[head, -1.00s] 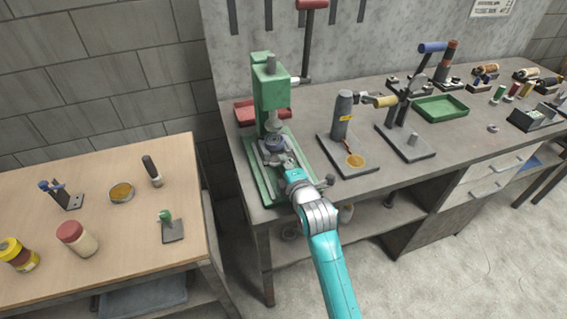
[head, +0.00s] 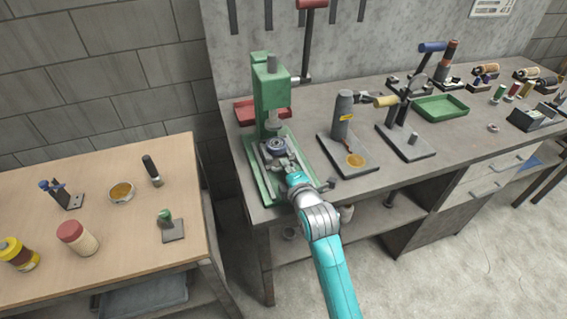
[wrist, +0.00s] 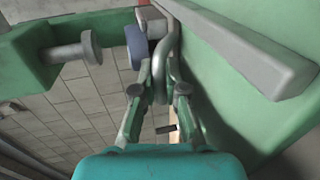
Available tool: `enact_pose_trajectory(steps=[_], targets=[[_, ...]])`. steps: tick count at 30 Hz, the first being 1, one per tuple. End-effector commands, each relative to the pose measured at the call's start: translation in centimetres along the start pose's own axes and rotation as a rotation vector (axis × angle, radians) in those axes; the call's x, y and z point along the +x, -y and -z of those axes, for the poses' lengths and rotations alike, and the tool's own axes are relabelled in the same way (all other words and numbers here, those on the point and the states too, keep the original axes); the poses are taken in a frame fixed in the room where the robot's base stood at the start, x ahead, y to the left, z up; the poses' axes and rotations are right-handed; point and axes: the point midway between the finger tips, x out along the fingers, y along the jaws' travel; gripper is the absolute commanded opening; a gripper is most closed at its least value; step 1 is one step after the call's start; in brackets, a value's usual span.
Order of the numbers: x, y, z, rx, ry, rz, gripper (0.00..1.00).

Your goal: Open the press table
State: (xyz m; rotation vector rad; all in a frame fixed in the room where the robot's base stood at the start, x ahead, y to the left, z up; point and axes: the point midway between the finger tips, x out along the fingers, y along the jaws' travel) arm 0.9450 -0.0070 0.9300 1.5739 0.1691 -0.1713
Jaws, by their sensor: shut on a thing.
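A green press (head: 270,95) stands on the bench with its red-knobbed lever raised behind it. Its press table, a small sliding piece with a dark blue-purple round part (head: 272,146) on it, sits on the green base at the front of the column, just forward of the ram. In the wrist view the blue round part (wrist: 136,48) shows beside a curved grey handle (wrist: 171,62). My gripper (wrist: 160,75) is shut on this handle; in the head view my gripper (head: 287,165) is at the front of the table, its fingers small and partly hidden.
A grey bottle on a stand (head: 342,112) and a lever tool with a blue grip (head: 411,88) stand right of the press. A green tray (head: 441,107) lies beyond.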

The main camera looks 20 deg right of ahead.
Motion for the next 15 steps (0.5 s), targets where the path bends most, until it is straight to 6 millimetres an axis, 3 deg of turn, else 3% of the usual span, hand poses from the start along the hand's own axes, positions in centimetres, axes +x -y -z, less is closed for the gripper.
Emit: enact_pose_trajectory(steps=[9,15], targets=[[-6.3,1.6,0.0,0.0,0.0,0.005,0.0],[-8.4,2.0,0.0,0.0,0.0,0.004,0.0]])
